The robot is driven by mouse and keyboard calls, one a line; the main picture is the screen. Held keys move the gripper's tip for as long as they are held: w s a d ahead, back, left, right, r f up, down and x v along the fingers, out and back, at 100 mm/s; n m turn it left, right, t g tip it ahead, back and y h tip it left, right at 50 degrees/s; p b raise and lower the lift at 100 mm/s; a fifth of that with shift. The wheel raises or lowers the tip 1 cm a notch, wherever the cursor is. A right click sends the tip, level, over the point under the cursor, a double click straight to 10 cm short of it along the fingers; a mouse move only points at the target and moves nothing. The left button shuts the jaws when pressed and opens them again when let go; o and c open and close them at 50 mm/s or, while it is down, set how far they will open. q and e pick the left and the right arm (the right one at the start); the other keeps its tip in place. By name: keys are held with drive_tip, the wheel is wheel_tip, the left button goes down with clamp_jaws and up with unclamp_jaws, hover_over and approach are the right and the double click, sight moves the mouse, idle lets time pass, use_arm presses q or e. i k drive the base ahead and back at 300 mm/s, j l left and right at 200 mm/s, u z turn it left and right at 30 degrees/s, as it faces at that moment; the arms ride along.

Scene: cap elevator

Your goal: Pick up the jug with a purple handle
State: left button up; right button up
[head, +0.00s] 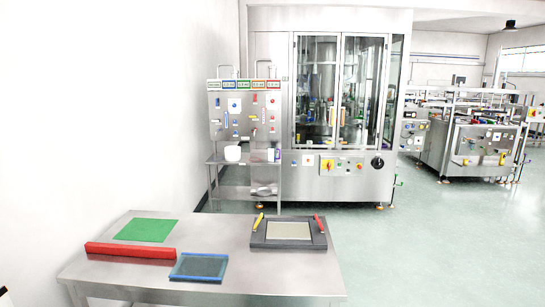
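On the shelf of the steel stand, a small pale container (273,155) with a bluish-purple part on its right side stands at the right. It may be the jug with a purple handle, but it is too small to tell. A white rounded vessel (233,153) stands to its left on the same shelf, and no purple shows on it. Neither gripper is in view. A small dark piece shows at the lower left edge, and I cannot tell what it is.
A steel table (250,276) in front holds a green sheet (146,230), a red bar (130,250), a blue-framed tray (199,266) and a dark framed panel (289,244). The steel stand (215,172) is behind it, beside a glazed machine (330,180). Floor is open at right.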

sight(271, 149)
drive_tip(key=i+l+z, duration=0.25)
drive_tip(key=l+z, duration=0.2)
drive_tip(key=i+l+z, duration=0.3)
drive_tip(key=z, duration=0.15)
drive_tip(key=i+l+z, duration=0.3)
drive_tip(key=z, duration=0.2)
drive_tip(key=i+l+z, duration=0.2)
drive_tip(key=i+z, duration=0.5)
drive_tip(key=i, duration=0.15)
drive_tip(key=i+u, duration=0.45)
drive_tip(key=i+l+u, duration=0.15)
drive_tip(key=i+u, duration=0.25)
drive_tip(key=i+j+u, duration=0.15)
drive_tip(key=i+u, duration=1.05)
drive_tip(key=i, duration=0.95)
drive_tip(key=i+l+u, duration=0.1)
drive_tip(key=i, duration=1)
drive_tip(key=i+u, duration=0.45)
drive_tip(key=i+l+u, duration=0.2)
drive_tip(key=i+u, duration=0.3)
drive_tip(key=i+j+u, duration=0.1)
drive_tip(key=i+u, duration=0.15)
drive_tip(key=u, duration=0.15)
drive_tip(key=i+u, duration=0.5)
drive_tip(key=u, duration=0.25)
